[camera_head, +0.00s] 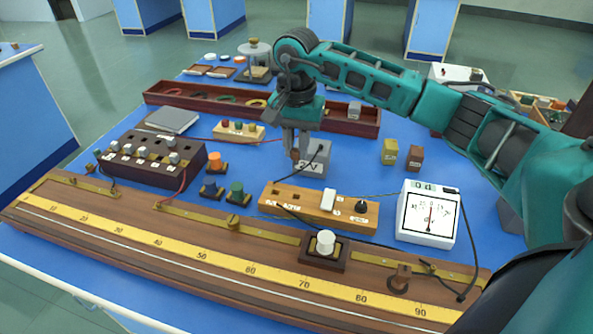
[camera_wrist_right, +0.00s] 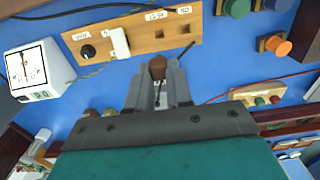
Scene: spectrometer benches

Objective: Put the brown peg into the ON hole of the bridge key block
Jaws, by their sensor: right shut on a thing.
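The bridge key block (camera_head: 340,215) is a light wooden bar at the middle of the bench, with a white switch (camera_head: 328,200), a black knob and two dark holes at its left end. In the right wrist view the block (camera_wrist_right: 137,42) lies ahead of the fingertips, with small labels beside its holes; I cannot read them surely. My right gripper (camera_head: 297,150) is shut on the brown peg (camera_wrist_right: 158,67), whose brown end shows between the fingertips. It is apart from the block, behind its left half in the head view. My left gripper is not in view.
A grey 2V box (camera_head: 316,160) stands close by the right gripper. A white meter (camera_head: 428,215) stands right of the key block. The long metre-scale board (camera_head: 200,250) runs in front. Several coloured plugs and a dark resistance box (camera_head: 150,152) are at left.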

